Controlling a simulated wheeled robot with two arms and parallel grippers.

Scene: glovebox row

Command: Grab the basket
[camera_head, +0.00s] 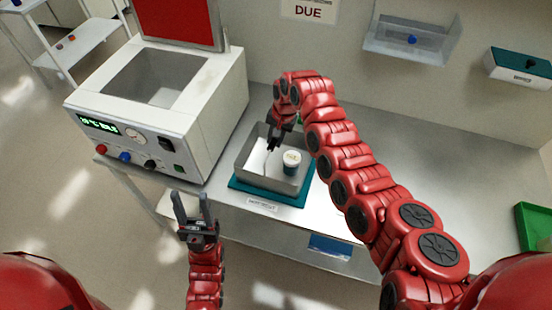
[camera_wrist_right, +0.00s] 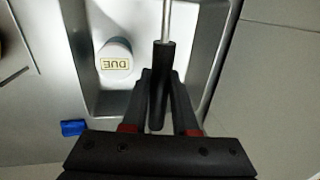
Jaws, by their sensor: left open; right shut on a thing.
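A grey metal open-topped basket (camera_head: 245,165) stands on a teal mat (camera_head: 262,195) on the bench; its rim also shows in the right wrist view (camera_wrist_right: 90,100). A white-lidded cup (camera_head: 291,160) sits inside it, labelled DUE in the right wrist view (camera_wrist_right: 115,62). Where the rod joins cannot be told. My left gripper (camera_head: 190,203) is open and empty, in front of the bench.
A white machine (camera_head: 175,100) with a green display and open red lid stands left of the basket. Wall bins (camera_head: 410,40) hang at back right. A green tray (camera_head: 535,228) is at far right. The bench right of my arm is mostly clear. A blue object (camera_wrist_right: 73,127) shows in the wrist view.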

